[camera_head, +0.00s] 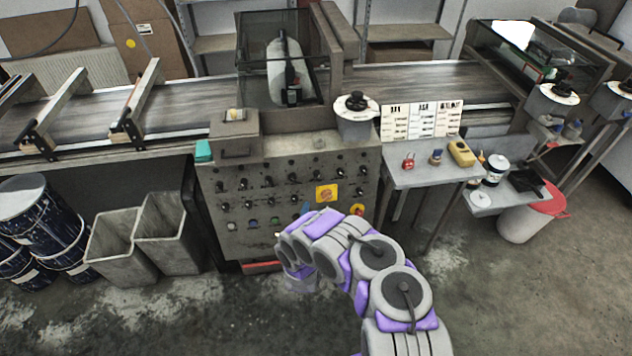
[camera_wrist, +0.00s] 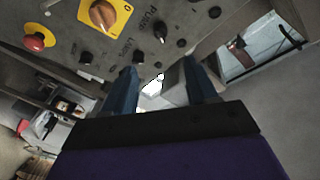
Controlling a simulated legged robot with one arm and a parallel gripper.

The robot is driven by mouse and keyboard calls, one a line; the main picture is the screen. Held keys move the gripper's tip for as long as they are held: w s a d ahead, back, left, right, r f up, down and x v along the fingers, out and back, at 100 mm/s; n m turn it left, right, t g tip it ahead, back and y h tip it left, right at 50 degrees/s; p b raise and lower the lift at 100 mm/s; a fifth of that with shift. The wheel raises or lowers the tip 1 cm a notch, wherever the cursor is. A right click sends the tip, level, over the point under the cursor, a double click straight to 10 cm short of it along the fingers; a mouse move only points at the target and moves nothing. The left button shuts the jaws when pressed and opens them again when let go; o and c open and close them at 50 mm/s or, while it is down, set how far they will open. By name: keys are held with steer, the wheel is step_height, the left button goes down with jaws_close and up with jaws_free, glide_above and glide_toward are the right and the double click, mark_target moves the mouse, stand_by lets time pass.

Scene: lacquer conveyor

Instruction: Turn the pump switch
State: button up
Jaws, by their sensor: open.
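The grey control panel (camera_head: 290,170) stands below the conveyor and carries rows of dark knobs. In the wrist view its face (camera_wrist: 75,25) fills the top, with an orange rotary knob (camera_wrist: 103,15) on a yellow plate. A black knob (camera_wrist: 160,29) sits beside a blurred label starting with "PU", perhaps the pump switch; I cannot tell surely. Its turn position is too small to read. My gripper (camera_wrist: 160,68) is open, its two dark blue fingers apart with nothing held between them. The black knob lies beyond the fingertips. In the head view my arm hides the gripper and the panel's lower right.
A red mushroom button (camera_wrist: 38,38) is on the panel near the orange knob. A side table (camera_head: 425,178) with small items stands right of the panel. Grey bins (camera_head: 170,235) and dark drums (camera_head: 45,225) stand left.

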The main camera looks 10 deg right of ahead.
mark_target(316, 179)
steer(key=b+x, duration=0.4)
steer(key=x, duration=1)
steer(key=shift+w+b, duration=0.25)
steer(key=shift+b, duration=0.1)
steer(key=shift+w+d, duration=0.2)
steer(key=shift+w, duration=0.35)
steer(key=c, duration=1)
